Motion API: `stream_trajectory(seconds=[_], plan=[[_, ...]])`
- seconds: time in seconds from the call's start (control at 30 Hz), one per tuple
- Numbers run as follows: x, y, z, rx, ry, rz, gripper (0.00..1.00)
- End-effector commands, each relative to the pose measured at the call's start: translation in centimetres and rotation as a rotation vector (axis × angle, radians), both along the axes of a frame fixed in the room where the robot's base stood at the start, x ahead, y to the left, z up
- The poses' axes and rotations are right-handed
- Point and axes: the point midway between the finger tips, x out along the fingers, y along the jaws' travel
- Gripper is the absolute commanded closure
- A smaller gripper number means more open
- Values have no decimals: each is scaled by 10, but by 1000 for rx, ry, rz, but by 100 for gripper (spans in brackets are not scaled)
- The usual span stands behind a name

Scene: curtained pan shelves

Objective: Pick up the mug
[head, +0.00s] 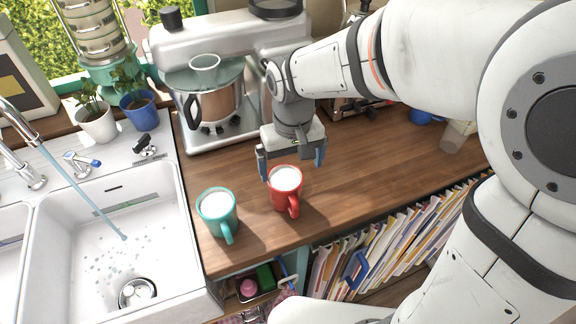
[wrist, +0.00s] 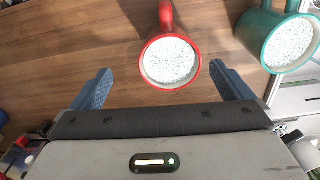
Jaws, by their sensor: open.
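A red mug (head: 285,188) with white contents stands upright on the wooden counter, its handle toward the front. A teal mug (head: 217,212) with similar white contents stands to its left, closer to the sink. My gripper (head: 292,167) is open and empty, pointing down over the back side of the red mug. In the wrist view the red mug (wrist: 171,61) shows at and just beyond the gap between the blue fingertips. I cannot tell whether the fingers touch it. The teal mug (wrist: 277,40) is outside the right finger in that view.
A stand mixer (head: 215,85) stands behind the mugs. The sink (head: 100,235) with running water is at left. Potted plants (head: 97,122) stand behind it. Files (head: 395,230) fill a shelf below the counter (head: 390,160), which has clear room right of the red mug.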

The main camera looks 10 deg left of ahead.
Motion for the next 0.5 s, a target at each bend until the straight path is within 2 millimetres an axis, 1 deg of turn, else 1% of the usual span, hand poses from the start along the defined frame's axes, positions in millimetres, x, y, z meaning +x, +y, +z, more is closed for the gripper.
stream_trajectory(seconds=[0.03,0.1,0.37,0.5], plan=[[0,5,-3,-4,6,10,0],[-1,9,-8,-6,9,17,0],[-2,10,-35,-8,12,18,0],[-4,12,-55,-9,13,19,0]])
